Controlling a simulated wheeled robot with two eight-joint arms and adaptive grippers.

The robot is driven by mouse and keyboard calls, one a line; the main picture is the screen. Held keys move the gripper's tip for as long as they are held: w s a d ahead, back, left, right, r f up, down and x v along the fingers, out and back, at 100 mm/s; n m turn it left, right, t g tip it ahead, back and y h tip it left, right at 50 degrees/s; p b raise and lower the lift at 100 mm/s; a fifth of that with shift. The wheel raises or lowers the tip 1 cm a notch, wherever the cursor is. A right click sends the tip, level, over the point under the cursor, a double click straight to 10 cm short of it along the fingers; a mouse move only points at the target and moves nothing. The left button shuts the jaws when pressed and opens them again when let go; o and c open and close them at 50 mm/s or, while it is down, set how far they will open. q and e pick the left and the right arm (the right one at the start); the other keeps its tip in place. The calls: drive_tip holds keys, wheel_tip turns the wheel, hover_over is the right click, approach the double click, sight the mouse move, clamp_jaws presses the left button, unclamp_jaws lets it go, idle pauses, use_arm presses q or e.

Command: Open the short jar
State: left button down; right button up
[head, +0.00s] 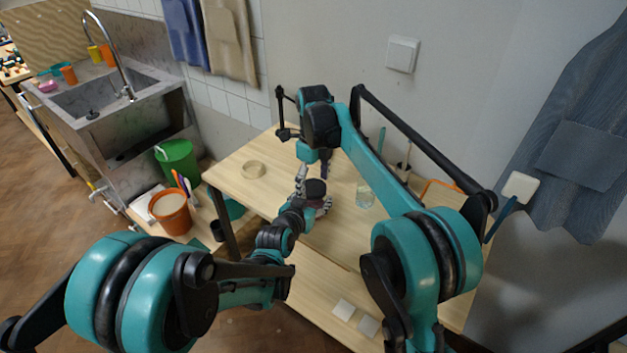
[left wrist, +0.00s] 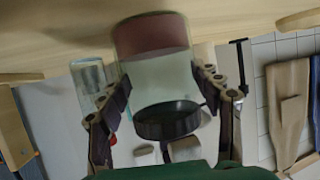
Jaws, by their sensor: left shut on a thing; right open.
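The short jar (left wrist: 155,70) is clear glass with a dark red-brown content and a dark lid (left wrist: 167,119). The left wrist view shows it upside down, with the lid on. In the head view the dark lid (head: 316,187) shows on top, and the jar stands upright on or just above the table (head: 282,160); I cannot tell which. My left gripper (head: 318,204) is shut around the jar's side, with a finger on each side in the left wrist view (left wrist: 162,92). My right gripper (head: 301,178) is open, close to the lid's left, apart from it as far as I see.
A clear glass (head: 364,196) stands right of the jar. A pale wooden ring (head: 253,169) lies at the table's left. A pot with tools (head: 402,170) stands by the wall. Two white tiles (head: 343,310) lie on the front part. My right forearm crosses above the table.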

drive_tip(key=c, duration=1.2)
drive_tip(key=n, duration=2.9)
drive_tip(key=shift+n, duration=0.4)
drive_tip(key=n, duration=0.5)
drive_tip(key=shift+r, duration=0.1)
drive_tip(key=n, duration=1.9)
drive_tip(key=shift+c, duration=0.2)
drive_tip(key=shift+r, duration=0.25)
